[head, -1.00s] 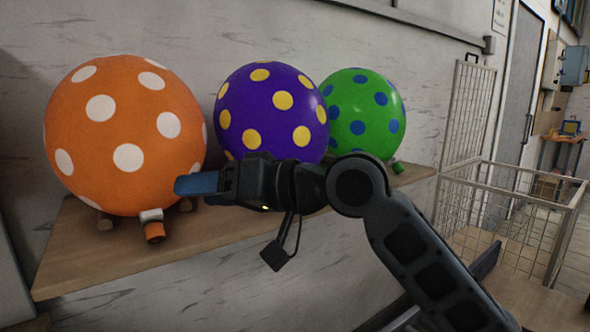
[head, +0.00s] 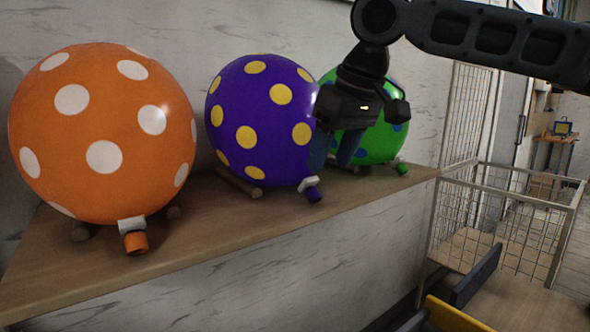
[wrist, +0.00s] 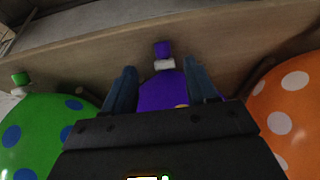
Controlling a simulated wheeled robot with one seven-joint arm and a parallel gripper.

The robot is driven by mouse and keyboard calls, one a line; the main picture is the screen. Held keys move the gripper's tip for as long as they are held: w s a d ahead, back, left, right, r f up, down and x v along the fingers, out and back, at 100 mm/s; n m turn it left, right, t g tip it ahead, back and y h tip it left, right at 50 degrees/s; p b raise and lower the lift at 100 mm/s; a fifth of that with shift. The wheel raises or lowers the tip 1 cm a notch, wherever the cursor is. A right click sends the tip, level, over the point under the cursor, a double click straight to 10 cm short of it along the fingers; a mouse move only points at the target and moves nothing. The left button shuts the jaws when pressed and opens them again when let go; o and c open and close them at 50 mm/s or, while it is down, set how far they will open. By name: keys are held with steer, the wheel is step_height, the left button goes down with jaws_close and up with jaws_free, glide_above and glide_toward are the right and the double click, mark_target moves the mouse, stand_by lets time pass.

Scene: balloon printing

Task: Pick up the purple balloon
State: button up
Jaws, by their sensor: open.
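The purple balloon (head: 262,122) with yellow dots rests on the wooden shelf (head: 190,228), between the orange and green balloons. Its purple neck with a white clip (head: 311,187) points toward the shelf's front edge. My gripper (head: 334,158) is open, pointing down in front of the purple balloon's right side and partly covering the green balloon. In the wrist view, the purple balloon (wrist: 162,92) shows between the two blue fingers, with its neck (wrist: 162,50) beyond them. My gripper body hides most of it there. I cannot tell whether the fingers touch it.
The orange balloon (head: 98,130) with white dots stands at left, the green balloon (head: 370,140) with blue dots at right. Short wooden pegs sit beside the balloons. A wire cage (head: 505,205) stands right of the shelf. Bare wall lies behind.

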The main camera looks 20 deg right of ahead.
mark_target(317, 193)
steer(key=shift+x, duration=1.2)
steer(key=shift+p+x, duration=0.4)
steer(key=shift+x, duration=2.2)
steer(key=shift+s+a, duration=0.15)
steer(key=shift+c, duration=0.3)
steer(key=c, duration=0.9)
